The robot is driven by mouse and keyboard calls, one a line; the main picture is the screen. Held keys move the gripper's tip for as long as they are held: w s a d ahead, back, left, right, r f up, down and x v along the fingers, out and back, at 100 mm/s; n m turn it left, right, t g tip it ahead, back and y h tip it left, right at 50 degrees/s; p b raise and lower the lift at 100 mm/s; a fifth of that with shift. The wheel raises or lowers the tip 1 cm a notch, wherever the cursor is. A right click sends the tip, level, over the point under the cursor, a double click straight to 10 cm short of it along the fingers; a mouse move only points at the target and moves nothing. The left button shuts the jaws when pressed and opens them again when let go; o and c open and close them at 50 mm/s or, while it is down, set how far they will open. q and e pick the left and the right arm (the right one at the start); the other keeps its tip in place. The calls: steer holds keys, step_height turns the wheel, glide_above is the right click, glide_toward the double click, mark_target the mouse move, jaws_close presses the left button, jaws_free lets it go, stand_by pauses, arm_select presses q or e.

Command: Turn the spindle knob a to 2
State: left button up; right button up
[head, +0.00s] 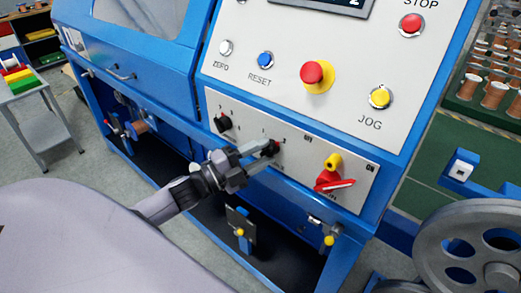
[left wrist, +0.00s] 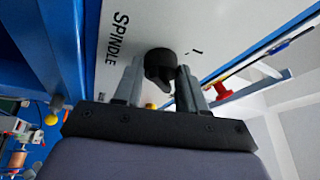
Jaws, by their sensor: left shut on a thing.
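The spindle knob (head: 271,147) is a small black rotary knob on the lower white panel of the blue machine. My left gripper (head: 262,152) reaches it from the lower left and is shut on it. In the left wrist view the black knob (left wrist: 160,64) sits between the two grey fingers of my left gripper (left wrist: 159,80), with the word SPINDLE printed to its left. The fingers hide part of the knob and its scale in the head view, so I cannot read its setting. My right gripper is not in view.
Another black knob (head: 223,122) is left of the held one. A red switch handle (head: 334,181) on yellow is to the right. Above are a red emergency button (head: 313,73), a blue RESET button (head: 265,59) and a yellow JOG button (head: 380,97). A grey pulley wheel (head: 430,250) stands lower right.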

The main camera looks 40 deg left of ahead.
arm_select(q)
steer(key=shift+r+m+g, duration=0.1)
steer(key=shift+m+g, duration=0.2)
steer(key=shift+m, duration=0.4)
steer(key=o, duration=1.1)
steer(key=shift+c, duration=0.2)
steer(key=v, duration=0.7)
steer(key=shift+b, duration=0.35)
